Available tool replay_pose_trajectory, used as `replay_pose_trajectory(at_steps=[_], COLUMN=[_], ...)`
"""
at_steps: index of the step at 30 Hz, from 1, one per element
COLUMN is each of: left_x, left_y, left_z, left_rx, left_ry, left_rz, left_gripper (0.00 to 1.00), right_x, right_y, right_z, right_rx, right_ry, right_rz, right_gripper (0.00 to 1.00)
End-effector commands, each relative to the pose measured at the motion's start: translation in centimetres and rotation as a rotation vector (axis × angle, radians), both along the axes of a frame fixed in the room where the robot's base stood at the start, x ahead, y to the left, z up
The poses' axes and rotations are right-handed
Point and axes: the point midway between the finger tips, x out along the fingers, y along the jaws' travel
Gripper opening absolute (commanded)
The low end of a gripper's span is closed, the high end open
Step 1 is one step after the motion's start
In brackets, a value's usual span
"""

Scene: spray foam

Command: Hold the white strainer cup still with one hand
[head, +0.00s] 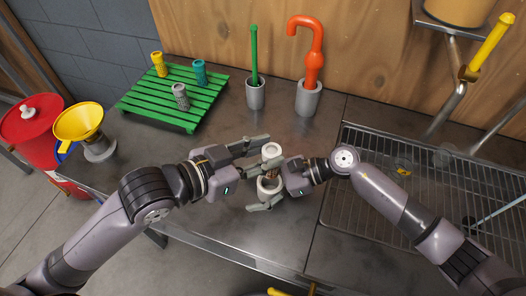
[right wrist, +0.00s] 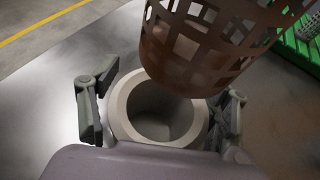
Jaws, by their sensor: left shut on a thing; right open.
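The white cup (head: 268,187) stands on the metal table at the middle of the head view, its round opening facing up. In the right wrist view the cup (right wrist: 122,100) looks empty inside. My right gripper (right wrist: 158,112) is open, with one finger on each side of the cup; I cannot tell whether they touch it. A brown lattice basket (right wrist: 205,50) hangs above the cup, tilted, and covers part of its rim. A pale ring (head: 271,149) shows at its top in the head view. My left gripper (head: 262,147) is shut on the basket.
A green slatted rack (head: 150,108) with several small cups stands at the back left. A grey holder with a green stick (head: 254,55) and one with an orange hooked handle (head: 314,62) stand behind. A yellow funnel (head: 78,122) is left; a wire rack (head: 350,180) is right.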

Motion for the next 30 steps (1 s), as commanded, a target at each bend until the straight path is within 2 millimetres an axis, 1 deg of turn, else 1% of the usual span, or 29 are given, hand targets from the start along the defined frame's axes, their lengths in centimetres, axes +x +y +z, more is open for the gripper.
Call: replay_pose_trajectory(at_steps=[2,5,8,12,18,21,24,30], left_x=[0.0,0.0,0.0,0.0,0.0,0.0,0.0,0.0], left_y=[0.0,0.0,0.0,0.0,0.0,0.0,0.0,0.0], left_z=[0.0,0.0,0.0,0.0,0.0,0.0,0.0,0.0], left_rx=[0.000,0.000,-0.001,-0.001,-0.001,-0.001,-0.001,-0.001], left_ry=[0.000,0.000,-0.001,-0.001,-0.001,-0.001,-0.001,-0.001], left_rz=[0.000,0.000,0.000,0.000,0.000,0.000,0.000,0.000], left_gripper=[0.03,0.03,0.03,0.03,0.03,0.03,0.03,0.03], right_x=[0.1,0.3,0.5,0.8,1.2,1.3,1.4,1.4], right_y=[-0.4,-1.6,-3.3,-6.2,-9.4,-10.4,-10.9,-11.0], right_z=[0.1,0.5,1.3,2.5,3.8,4.3,4.5,4.6], right_rx=[-0.001,-0.003,-0.004,-0.004,-0.002,-0.002,0.000,0.001], right_ry=[-0.001,-0.001,-0.002,-0.003,0.000,-0.001,0.000,0.000], right_rz=[-0.001,-0.002,-0.003,-0.002,-0.002,-0.001,0.000,0.000], right_gripper=[0.71,0.71,0.71,0.71,0.71,0.71,0.71,0.71])
